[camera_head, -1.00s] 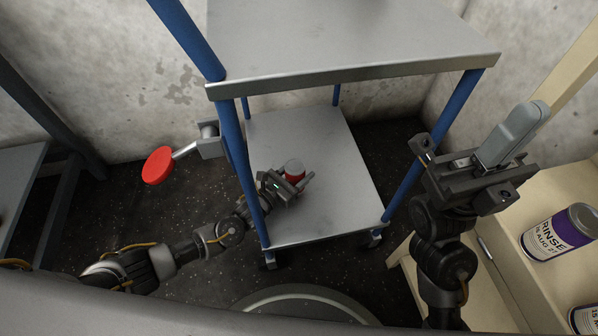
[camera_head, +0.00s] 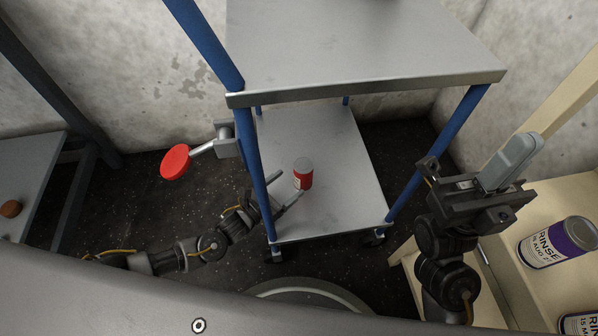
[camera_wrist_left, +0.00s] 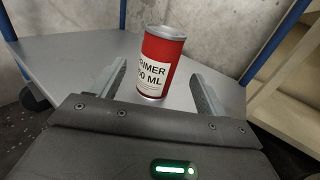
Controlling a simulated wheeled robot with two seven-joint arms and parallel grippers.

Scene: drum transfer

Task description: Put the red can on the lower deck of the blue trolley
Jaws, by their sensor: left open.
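The red can (camera_head: 303,180) has a grey lid and stands upright on the lower deck (camera_head: 345,215) of the blue trolley. The left wrist view shows the can (camera_wrist_left: 168,62) with a white label reading "RIMER". My left gripper (camera_head: 285,193) is open at the near side of the can. In the left wrist view its fingers (camera_wrist_left: 160,72) are spread to either side, with gaps between them and the can. My right gripper (camera_head: 482,190) is at the right, away from the trolley, with a grey rounded piece at its jaws. Its closure is unclear.
The trolley's upper deck (camera_head: 365,60) overhangs the lower one, with blue posts (camera_head: 255,170) at its corners. A red disc (camera_head: 175,162) on a stem sticks out at the left. A cream shelf (camera_head: 510,275) at right holds a purple-and-white can (camera_head: 555,243).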

